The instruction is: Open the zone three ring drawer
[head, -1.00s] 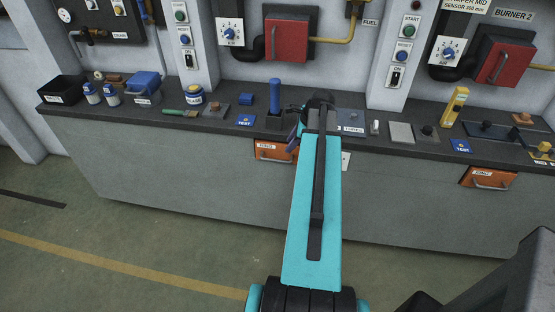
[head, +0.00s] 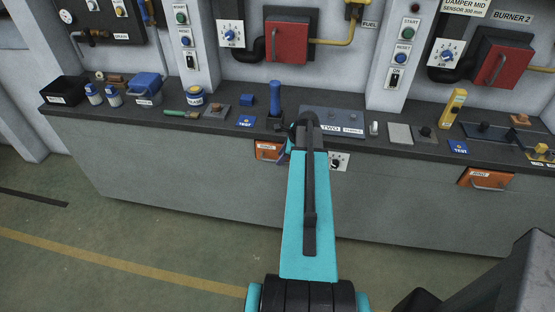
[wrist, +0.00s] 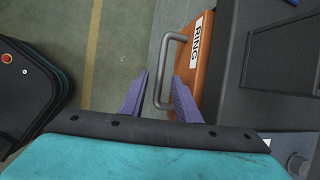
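The orange drawer front with a RING label (wrist: 192,62) and a grey bar handle (wrist: 158,75) fills the upper middle of the wrist view. My gripper (wrist: 160,76) is open, its two purple fingers on either side of the handle bar in the picture. I cannot tell whether they touch it. In the head view an orange drawer (head: 266,151) sits under the counter just left of my arm and looks closed. My gripper is mostly hidden there behind the arm. A second orange drawer (head: 487,179) is farther right. No zone number is readable on either drawer.
The dark counter (head: 205,124) above carries a blue-handled lever (head: 275,98), TWO and THREE plates (head: 331,128), jars and a yellow device (head: 453,105). A small white plate with a knob (head: 339,161) is right of my arm. The floor (head: 150,240) in front is clear.

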